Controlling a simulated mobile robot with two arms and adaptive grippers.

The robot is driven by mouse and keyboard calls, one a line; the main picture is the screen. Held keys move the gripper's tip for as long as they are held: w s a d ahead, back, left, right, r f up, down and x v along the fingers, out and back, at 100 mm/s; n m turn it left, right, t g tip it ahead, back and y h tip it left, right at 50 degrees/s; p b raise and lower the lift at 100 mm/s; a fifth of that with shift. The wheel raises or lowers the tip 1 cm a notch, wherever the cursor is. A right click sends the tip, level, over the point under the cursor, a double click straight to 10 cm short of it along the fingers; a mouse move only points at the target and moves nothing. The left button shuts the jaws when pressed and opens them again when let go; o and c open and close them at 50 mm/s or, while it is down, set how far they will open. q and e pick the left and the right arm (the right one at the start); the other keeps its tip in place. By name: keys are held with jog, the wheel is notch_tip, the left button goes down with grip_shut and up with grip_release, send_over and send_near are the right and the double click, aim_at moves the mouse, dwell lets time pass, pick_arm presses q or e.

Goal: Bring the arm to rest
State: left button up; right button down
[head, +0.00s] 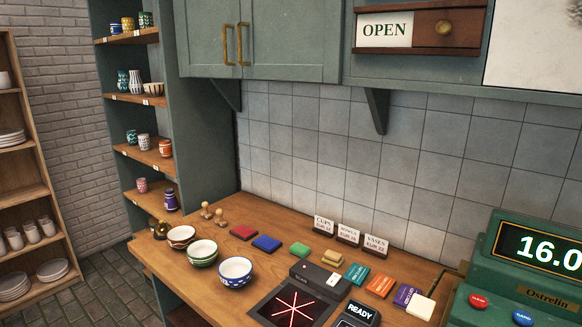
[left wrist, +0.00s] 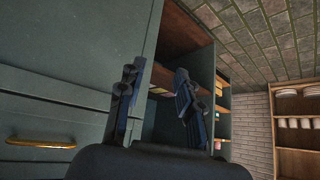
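My left gripper (left wrist: 155,98) shows in the left wrist view with its two dark fingers spread apart and nothing between them. It hangs in front of green cabinet fronts (left wrist: 70,70), with a brass handle (left wrist: 40,143) at lower left. Neither gripper nor arm shows in the head view. My right gripper is in no view.
The wooden counter (head: 215,287) holds three bowls (head: 235,271), coloured blocks, cards, a scanner-like device (head: 320,278) and a green register (head: 520,275). A green shelf unit (head: 200,150) with cups stands left. A wooden rack (head: 25,190) stands farther left; tiled floor lies between.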

pick_arm(q)
jog(key=s+d+f+g, duration=0.1)
jog(key=s+f+g, duration=0.1)
jog(key=s+f, duration=0.4)
jog(key=s+f+g, duration=0.2)
jog(key=s+f, duration=0.5)
jog(key=s, duration=1)
jog(key=s+d+f+g+y, duration=0.1)
jog(key=s+f+g, duration=0.1)
jog(key=s+f, duration=0.5)
jog(key=s, duration=0.5)
jog(key=shift+s+d+b, duration=0.15)
jog(key=shift+d+b, duration=0.15)
jog(key=shift+b, duration=0.05)
